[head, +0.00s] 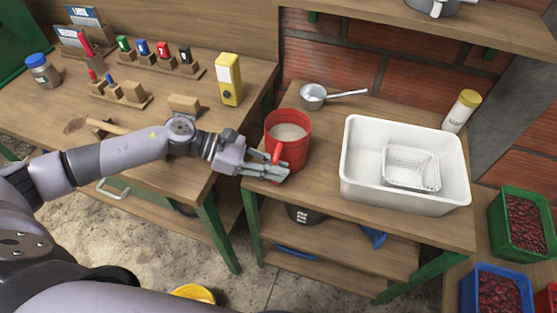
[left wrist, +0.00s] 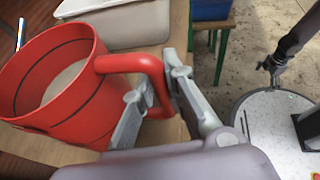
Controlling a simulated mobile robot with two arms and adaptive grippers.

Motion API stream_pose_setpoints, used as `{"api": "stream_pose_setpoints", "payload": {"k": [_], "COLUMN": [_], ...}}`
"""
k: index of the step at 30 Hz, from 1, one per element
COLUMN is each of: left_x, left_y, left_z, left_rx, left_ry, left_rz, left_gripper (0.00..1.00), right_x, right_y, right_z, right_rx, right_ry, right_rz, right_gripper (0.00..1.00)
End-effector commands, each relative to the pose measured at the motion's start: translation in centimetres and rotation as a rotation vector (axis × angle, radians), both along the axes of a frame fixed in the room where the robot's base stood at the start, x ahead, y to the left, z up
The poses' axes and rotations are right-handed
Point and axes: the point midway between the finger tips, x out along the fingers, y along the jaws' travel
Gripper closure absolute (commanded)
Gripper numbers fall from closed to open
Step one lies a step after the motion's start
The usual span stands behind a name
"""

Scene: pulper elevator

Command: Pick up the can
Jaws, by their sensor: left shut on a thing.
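The can is red, with a looped side handle and pale contents, and stands upright on the right-hand wooden table in the head view (head: 294,153). In the left wrist view the can (left wrist: 75,105) fills the left side, with its handle towards my gripper. My left gripper (head: 277,171) is at the can's near side. In the left wrist view its two fingers (left wrist: 157,98) lie on either side of the handle, shut on it. What looks like my right gripper (left wrist: 271,68) hangs at the right of the left wrist view, too small to read.
A white tub (head: 354,160) with a clear tray (head: 410,180) inside stands right of the can. A metal ladle (head: 313,96) lies behind it. A white bottle with yellow cap (head: 461,111) stands at the back. A yellow box (head: 229,80) stands on the left table.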

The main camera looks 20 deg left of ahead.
Motion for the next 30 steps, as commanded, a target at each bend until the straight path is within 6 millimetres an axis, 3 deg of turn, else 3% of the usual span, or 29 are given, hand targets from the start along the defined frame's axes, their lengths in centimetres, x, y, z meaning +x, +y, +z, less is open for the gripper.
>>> {"api": "stream_pose_setpoints", "payload": {"k": [5,11,21,30], "left_x": [0.2,0.2,0.2,0.1], "left_y": [0.0,0.0,0.0,0.0], "left_z": [1.6,4.8,13.6,18.8], "left_rx": [-0.003,-0.002,-0.003,-0.004], "left_ry": [-0.011,-0.015,-0.017,-0.010], "left_rz": [-0.001,-0.002,-0.001,-0.001], "left_gripper": [1.00,1.00,1.00,1.00], "right_x": [0.0,0.0,0.0,0.0], "right_y": [0.0,0.0,0.0,0.0], "right_z": [-0.1,-0.4,-1.2,-1.6], "right_rx": [0.000,0.000,0.000,0.000], "right_ry": [0.000,0.000,0.000,0.000], "right_rz": [0.000,0.000,0.000,0.000], "right_gripper": [0.00,0.00,0.00,0.00]}}
